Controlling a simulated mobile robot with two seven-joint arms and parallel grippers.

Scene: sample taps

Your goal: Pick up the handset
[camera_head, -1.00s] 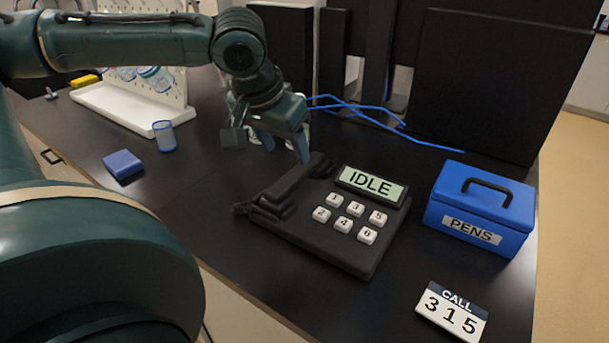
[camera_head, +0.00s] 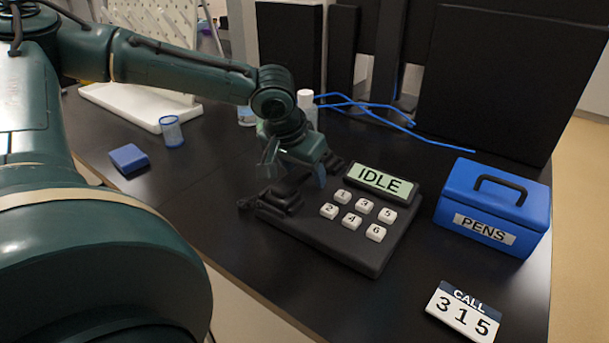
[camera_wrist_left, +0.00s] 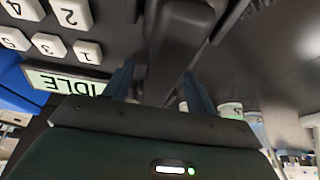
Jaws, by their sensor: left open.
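The black handset (camera_head: 289,188) lies on the left side of the black desk phone (camera_head: 325,238), whose screen (camera_head: 381,182) reads IDLE. My left gripper (camera_head: 296,177) is open, low over the handset, and hides much of its middle. In the left wrist view the handset (camera_wrist_left: 178,45) runs between the two blue-grey fingers (camera_wrist_left: 160,88), one on each side. I cannot tell whether the fingers touch it. My right gripper is not in view.
A blue PENS box (camera_head: 493,207) stands right of the phone, and a CALL 315 card (camera_head: 464,312) lies in front. A blue block (camera_head: 129,158) and blue mesh cup (camera_head: 172,131) are at left.

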